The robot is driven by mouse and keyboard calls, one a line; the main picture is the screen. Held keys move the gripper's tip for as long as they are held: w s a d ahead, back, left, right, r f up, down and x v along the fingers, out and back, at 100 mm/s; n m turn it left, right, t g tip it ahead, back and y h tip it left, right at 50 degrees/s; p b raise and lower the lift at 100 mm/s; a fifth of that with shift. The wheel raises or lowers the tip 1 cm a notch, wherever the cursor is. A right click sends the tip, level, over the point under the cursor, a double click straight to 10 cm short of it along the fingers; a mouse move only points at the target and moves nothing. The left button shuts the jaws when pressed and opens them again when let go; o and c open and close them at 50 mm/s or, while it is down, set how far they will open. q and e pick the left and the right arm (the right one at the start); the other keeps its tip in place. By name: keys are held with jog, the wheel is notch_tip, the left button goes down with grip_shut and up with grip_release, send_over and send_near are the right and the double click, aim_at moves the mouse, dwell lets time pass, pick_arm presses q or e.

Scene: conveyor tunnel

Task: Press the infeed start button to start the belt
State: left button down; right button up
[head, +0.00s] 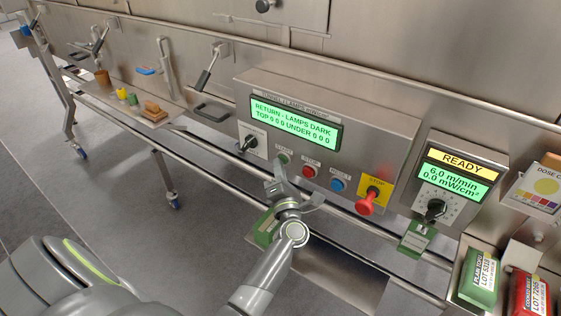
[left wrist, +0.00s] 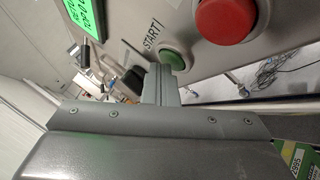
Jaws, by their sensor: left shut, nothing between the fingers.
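The green start button (head: 284,158) sits on the front of the steel control panel (head: 385,130), leftmost of a row of buttons. It also shows, labelled START, in the left wrist view (left wrist: 172,60). My left gripper (head: 280,170) is shut and empty, with its tips just below the button in the head view. In the left wrist view my shut fingers (left wrist: 160,82) point at the button and overlap its lower left edge. I cannot tell whether they touch it. My right gripper is not in view.
A red stop button (head: 309,171), a blue reset button (head: 337,185) and a red emergency stop (head: 367,204) lie right of the start button. A selector switch (head: 248,143) is to its left. The display (head: 295,122) reads "LAMPS DARK". A steel rail (head: 200,139) runs below.

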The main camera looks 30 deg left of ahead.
pick_arm(q)
jog(key=shift+s, duration=0.1)
jog(key=shift+s+p, duration=0.3)
jog(key=shift+s, duration=0.55)
jog(key=s, duration=0.5)
jog(key=shift+a+p, duration=0.25)
jog(key=shift+p, duration=0.15)
